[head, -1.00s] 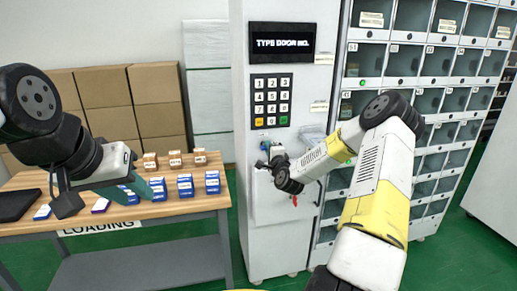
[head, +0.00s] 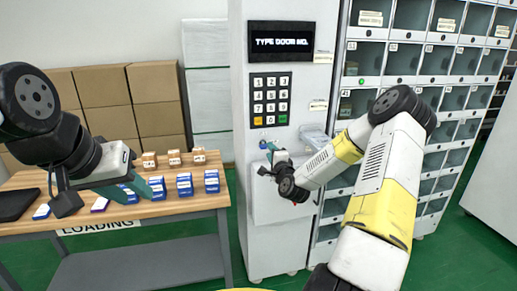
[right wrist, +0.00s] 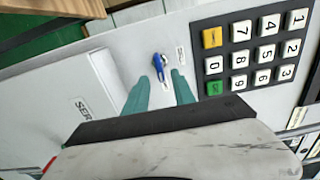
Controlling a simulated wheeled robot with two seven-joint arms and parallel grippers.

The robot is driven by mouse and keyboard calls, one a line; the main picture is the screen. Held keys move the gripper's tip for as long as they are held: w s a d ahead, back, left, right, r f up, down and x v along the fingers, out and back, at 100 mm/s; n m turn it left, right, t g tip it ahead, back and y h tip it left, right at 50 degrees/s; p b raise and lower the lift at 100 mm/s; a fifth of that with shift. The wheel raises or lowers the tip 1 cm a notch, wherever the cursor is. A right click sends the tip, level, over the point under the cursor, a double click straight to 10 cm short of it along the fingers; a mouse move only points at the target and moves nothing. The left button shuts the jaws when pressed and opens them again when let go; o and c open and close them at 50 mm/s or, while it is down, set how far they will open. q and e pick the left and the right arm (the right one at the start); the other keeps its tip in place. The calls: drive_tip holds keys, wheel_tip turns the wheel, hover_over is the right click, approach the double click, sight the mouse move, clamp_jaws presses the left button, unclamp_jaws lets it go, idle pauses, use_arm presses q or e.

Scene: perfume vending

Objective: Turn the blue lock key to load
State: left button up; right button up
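The blue lock key (right wrist: 159,66) sits in its lock on the white front of the vending machine, beside a small label. In the right wrist view it lies just beyond the fingertips of my right gripper (right wrist: 160,83), in line with the gap. The two teal fingers are apart with nothing between them. In the head view, my right gripper (head: 270,168) is at the panel below the keypad, and the key shows as a small blue spot (head: 263,144). My left gripper (head: 138,187) hangs over the loading table; its finger gap is unclear.
The keypad (head: 270,99) and a screen reading "TYPE DOOR NO." (head: 281,42) are above the lock. Glass-door compartments (head: 413,60) stand to the right. The loading table (head: 150,214) at left holds several blue boxes and small brown boxes. Cartons (head: 110,88) are stacked behind it.

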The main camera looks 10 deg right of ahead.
drive_tip(key=shift+s+d, duration=0.1)
drive_tip(key=shift+s, duration=1.55)
